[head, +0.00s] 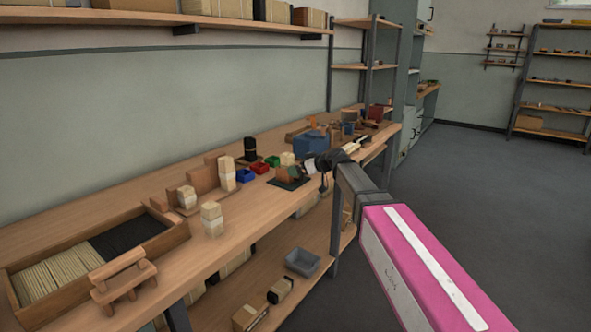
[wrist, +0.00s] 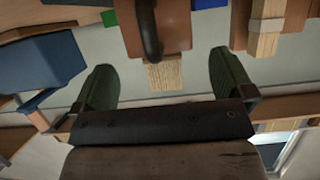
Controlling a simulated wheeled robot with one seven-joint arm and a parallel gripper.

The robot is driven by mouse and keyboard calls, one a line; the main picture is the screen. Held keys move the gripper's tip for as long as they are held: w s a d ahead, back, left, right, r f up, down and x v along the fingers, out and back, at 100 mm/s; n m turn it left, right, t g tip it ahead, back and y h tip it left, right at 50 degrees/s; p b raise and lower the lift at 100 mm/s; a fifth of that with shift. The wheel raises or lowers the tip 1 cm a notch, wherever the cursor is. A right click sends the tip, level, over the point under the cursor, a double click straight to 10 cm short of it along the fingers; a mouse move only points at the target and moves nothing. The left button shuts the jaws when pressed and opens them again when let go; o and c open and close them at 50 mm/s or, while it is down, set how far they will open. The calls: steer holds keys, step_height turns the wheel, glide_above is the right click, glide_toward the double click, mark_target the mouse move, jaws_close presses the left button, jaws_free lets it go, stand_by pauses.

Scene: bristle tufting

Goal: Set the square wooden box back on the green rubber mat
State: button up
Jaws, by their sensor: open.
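The green rubber mat (head: 289,184) lies dark and flat near the front edge of the workbench. A small orange-brown block-like thing (head: 285,173) stands on it, partly behind my gripper; it may be the square wooden box, but it is too small to tell. My gripper (head: 306,171) is over the mat's right side. In the wrist view my gripper (wrist: 164,85) is open, its two green-padded fingers wide apart. A brown wooden piece (wrist: 175,28) with a dark curved part and pale bristles shows beyond the gap, with no finger visibly touching it.
A blue box (head: 311,144) stands behind my gripper. Blue, red and green bins (head: 246,175) are left of the mat. Pale bundles (head: 212,219) and a divided wooden tray (head: 153,246) stand farther left. A grey bin (head: 302,262) is on the lower shelf. Floor at right is clear.

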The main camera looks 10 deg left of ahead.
steer(key=v, duration=0.8)
steer(key=s+d+f+m+g+h, duration=0.1)
steer(key=s+d+f+m+h, duration=0.2)
steer(key=d+f, duration=0.5)
steer(key=s+d+f+m+h, duration=0.35)
steer(key=d+f, duration=0.35)
steer(key=f, duration=0.3)
steer(key=s+d+f+m+g+h, duration=0.2)
steer(key=s+d+f, duration=0.4)
steer(key=d, duration=0.3)
steer(key=s+d+f+m+g+h, duration=0.2)
steer(key=s+d+f+m+h, duration=0.2)
steer(key=s+d+f, duration=0.3)
steer(key=s+d+m, duration=0.1)
steer(key=s+d, duration=0.1)
steer(key=d, duration=0.1)
steer(key=shift+f, duration=0.3)
